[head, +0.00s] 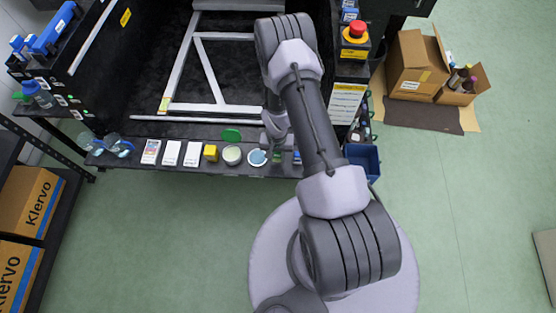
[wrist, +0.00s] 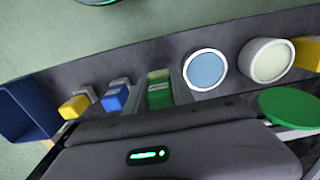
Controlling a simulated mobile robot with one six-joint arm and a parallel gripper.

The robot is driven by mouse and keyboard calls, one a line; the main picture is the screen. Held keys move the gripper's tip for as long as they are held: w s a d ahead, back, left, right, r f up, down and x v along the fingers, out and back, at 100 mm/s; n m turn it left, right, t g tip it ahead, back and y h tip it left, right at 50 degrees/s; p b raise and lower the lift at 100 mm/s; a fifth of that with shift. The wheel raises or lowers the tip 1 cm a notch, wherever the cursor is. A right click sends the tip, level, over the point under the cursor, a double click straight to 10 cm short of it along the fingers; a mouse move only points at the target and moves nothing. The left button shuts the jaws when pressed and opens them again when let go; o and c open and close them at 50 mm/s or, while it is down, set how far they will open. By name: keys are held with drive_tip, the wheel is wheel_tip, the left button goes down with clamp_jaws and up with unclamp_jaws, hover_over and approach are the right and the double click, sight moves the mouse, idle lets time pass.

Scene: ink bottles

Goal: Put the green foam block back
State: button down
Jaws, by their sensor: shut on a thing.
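The green foam block (wrist: 159,97) is between the fingers of my gripper (wrist: 163,88) in the wrist view. My gripper is shut on it. The block is over the dark shelf strip (wrist: 225,37), in line with a blue block (wrist: 115,98) and a yellow block (wrist: 75,106) to its left. I cannot tell whether the green block touches the strip or hangs just above it. In the head view my arm covers most of this spot.
A pale blue round dish (wrist: 206,69) is close right of my gripper, then a pale green round tub (wrist: 268,60). A flat green disc (wrist: 290,107) lies behind them. A dark blue bin (head: 363,160) is at the strip's right end.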

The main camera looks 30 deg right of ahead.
sight(278, 158)
drive_tip(key=shift+w+d+f, duration=0.2)
drive_tip(key=shift+w+d, duration=0.15)
drive_tip(key=shift+d, duration=0.05)
wheel_tip(278, 158, down, 4)
drive_tip(key=shift+r+b, duration=0.25)
drive_tip(key=shift+b, duration=0.95)
drive_tip(key=shift+r, duration=0.2)
drive_tip(key=shift+f, duration=0.15)
drive_tip(key=c, duration=1.1)
unclamp_jaws()
